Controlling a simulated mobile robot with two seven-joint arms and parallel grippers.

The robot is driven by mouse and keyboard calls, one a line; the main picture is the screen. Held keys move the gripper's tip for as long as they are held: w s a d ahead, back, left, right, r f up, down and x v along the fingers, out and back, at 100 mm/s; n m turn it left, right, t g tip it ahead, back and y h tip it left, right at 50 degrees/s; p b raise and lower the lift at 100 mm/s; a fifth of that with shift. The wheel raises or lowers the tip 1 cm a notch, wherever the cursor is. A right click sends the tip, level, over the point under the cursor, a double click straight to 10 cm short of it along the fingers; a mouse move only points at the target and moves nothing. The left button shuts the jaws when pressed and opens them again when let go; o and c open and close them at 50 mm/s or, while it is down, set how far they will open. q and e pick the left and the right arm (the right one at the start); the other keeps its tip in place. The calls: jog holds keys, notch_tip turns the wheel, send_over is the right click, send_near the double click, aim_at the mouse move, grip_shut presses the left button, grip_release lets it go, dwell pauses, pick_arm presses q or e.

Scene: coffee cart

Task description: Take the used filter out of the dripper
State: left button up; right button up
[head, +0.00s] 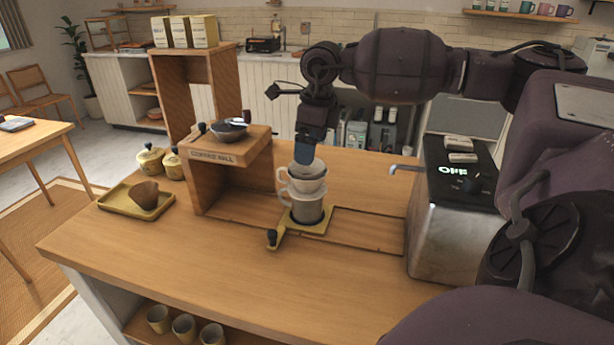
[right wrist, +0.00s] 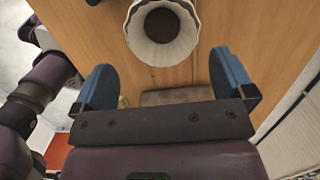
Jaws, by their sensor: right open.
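The white dripper (head: 304,182) sits upright on a carafe (head: 306,210) on the yellow stand (head: 298,228) in the middle of the counter. In the right wrist view the pale, fluted filter (right wrist: 134,36) shows with dark grounds (right wrist: 161,23) in its middle. I cannot tell the filter's rim clearly from the dripper's. My right gripper (head: 305,155) points down just above the dripper in the head view. In the right wrist view its two blue fingers (right wrist: 163,75) are wide apart with nothing between them, and the filter lies beyond their tips. My left gripper is not in view.
A wooden coffee mill stand (head: 230,145) is close on the left of the dripper. A machine with a spout (head: 450,215) stands on the right. A yellow tray (head: 112,200) holds a brown cone-like piece (head: 144,193) at the left. The front of the counter is clear.

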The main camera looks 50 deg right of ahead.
aim_at(307, 176)
jog(key=shift+w+f, duration=0.25)
jog(key=shift+f, duration=0.9)
jog(key=shift+w+f, duration=0.2)
jog(key=shift+f, duration=0.9)
jog(key=shift+c, duration=0.3)
